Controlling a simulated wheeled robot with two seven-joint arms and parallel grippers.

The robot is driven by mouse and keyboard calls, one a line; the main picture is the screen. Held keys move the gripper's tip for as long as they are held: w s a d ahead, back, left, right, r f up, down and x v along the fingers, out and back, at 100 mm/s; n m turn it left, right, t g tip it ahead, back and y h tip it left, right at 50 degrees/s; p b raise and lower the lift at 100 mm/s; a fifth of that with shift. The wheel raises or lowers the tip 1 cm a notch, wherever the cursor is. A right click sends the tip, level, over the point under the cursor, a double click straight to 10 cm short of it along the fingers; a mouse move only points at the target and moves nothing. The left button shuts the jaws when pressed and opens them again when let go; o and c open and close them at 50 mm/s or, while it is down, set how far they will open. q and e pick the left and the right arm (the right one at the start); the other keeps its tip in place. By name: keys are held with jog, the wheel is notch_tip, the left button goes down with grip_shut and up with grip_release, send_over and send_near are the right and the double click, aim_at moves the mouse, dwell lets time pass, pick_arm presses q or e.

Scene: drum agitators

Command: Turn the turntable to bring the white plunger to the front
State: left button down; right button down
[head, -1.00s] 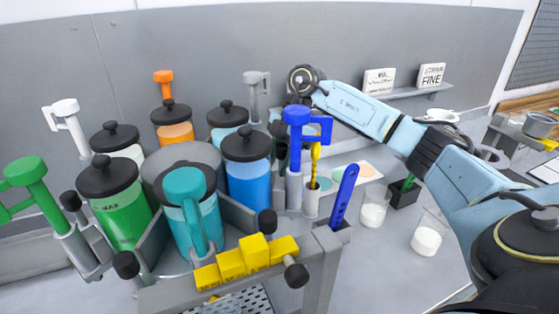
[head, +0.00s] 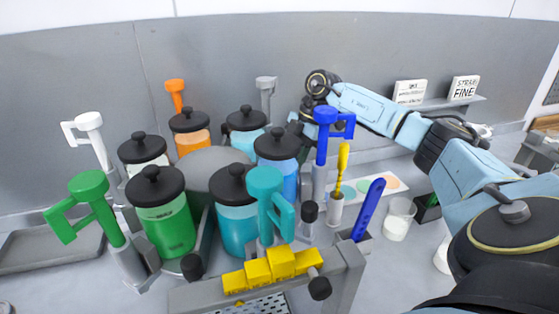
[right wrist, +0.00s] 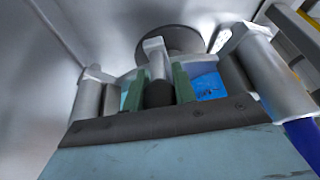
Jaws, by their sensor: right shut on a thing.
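The white plunger (head: 88,122) stands upright at the left rear of the turntable (head: 215,164), beside a black-lidded jar with pale contents (head: 142,150). The green plunger (head: 88,184) and green jar (head: 165,225) are at the front left. The teal plunger (head: 266,182) is at the front right, with the teal jar (head: 234,222) beside it. My right arm reaches behind the blue plunger (head: 326,116); its fingers are hidden there. In the right wrist view my right gripper (right wrist: 160,88) has its green fingers shut on a dark post (right wrist: 158,94). My left gripper is out of view.
A grey front stand (head: 190,297) carries yellow stepped blocks (head: 270,266).

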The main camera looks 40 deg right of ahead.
jog(key=c, duration=1.1)
grip_release()
jog(key=v, duration=1.3)
jog(key=shift+r, duration=0.2)
